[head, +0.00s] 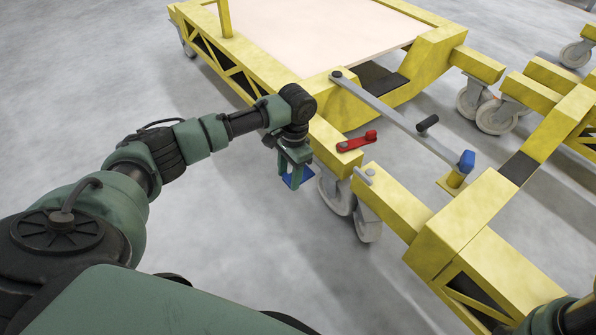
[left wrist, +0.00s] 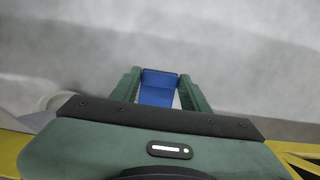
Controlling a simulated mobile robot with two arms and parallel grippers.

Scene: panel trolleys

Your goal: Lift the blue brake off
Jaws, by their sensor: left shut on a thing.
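The blue brake (head: 296,180) is a small flat blue piece beside the caster wheels (head: 338,193) at the near corner of the yellow trolley. My left gripper (head: 292,165) points down and is shut on it. In the left wrist view the blue brake (left wrist: 158,88) lies between the two green fingers of my left gripper (left wrist: 160,80). The fingers hide part of it, and I cannot tell whether it touches the caster. My right gripper is not in view; only part of that arm shows at the lower right.
A red lever (head: 357,142) sits on the yellow frame just right of my gripper. A grey bar (head: 400,122) with a blue knob (head: 467,161) links the trolley (head: 275,85) to another yellow frame (head: 465,225). Bare floor lies left of the casters.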

